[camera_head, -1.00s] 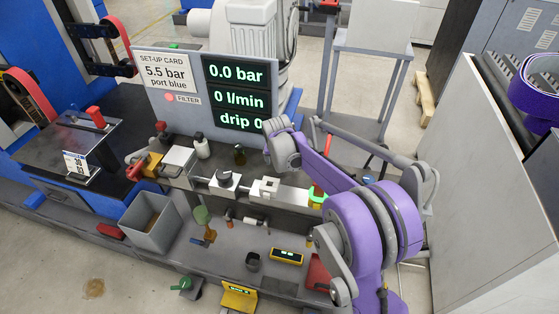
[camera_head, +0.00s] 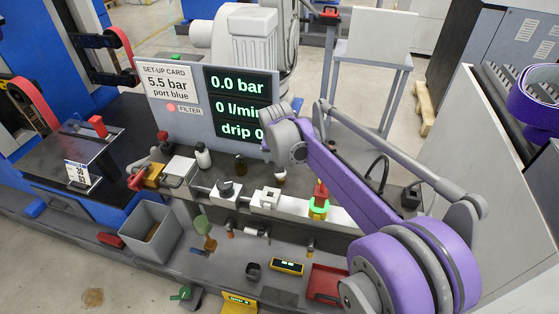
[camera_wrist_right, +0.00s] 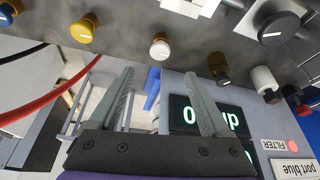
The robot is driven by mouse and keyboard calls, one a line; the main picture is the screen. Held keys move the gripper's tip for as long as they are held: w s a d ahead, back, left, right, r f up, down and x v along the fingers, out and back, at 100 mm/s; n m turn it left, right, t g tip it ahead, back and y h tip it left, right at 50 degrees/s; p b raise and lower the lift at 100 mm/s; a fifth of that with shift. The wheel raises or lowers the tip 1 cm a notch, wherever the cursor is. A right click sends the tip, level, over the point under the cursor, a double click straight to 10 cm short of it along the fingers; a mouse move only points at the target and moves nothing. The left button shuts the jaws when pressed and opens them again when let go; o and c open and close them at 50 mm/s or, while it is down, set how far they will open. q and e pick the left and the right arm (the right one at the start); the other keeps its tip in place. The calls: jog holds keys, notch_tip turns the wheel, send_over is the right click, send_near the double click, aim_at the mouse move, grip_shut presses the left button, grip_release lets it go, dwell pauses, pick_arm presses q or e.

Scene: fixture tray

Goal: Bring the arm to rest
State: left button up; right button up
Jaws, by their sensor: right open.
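My right arm comes in from the lower right of the head view, its purple links bent at a large elbow; its grey end (camera_head: 288,140) is in front of the display panel (camera_head: 195,112). The gripper itself cannot be made out there. In the right wrist view my right gripper (camera_wrist_right: 160,75) is open, its two grey fingers wide apart with nothing between them. That view is upside down, with the panel behind the fingers and the fixture's knobs along the top. My left gripper is in no view.
The fixture rail (camera_head: 235,195) carries valves and a red cap with a lit green ring (camera_head: 319,208). The panel reads 0.0 bar and 0 l/min, with a red filter light. A grey bin (camera_head: 150,232), yellow meter (camera_head: 287,267) and red tray (camera_head: 327,283) are in front. A grey cabinet (camera_head: 500,190) stands right.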

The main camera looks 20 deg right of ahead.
dwell(0.3)
jog(key=s+a+f+n+y+p, duration=0.1)
jog(key=s+a+n+p, duration=0.1)
jog(key=s, duration=1.3)
jog(key=s+a+f+n+t+y+p, duration=0.1)
jog(key=s+a, duration=0.6)
jog(key=s, duration=0.7)
jog(key=n+p, duration=0.1)
jog(key=n, duration=0.1)
jog(key=shift+s+a+n+t, duration=0.3)
jog(key=shift+s+n, duration=0.05)
jog(key=shift+n, duration=0.05)
jog(key=shift+f, duration=0.1)
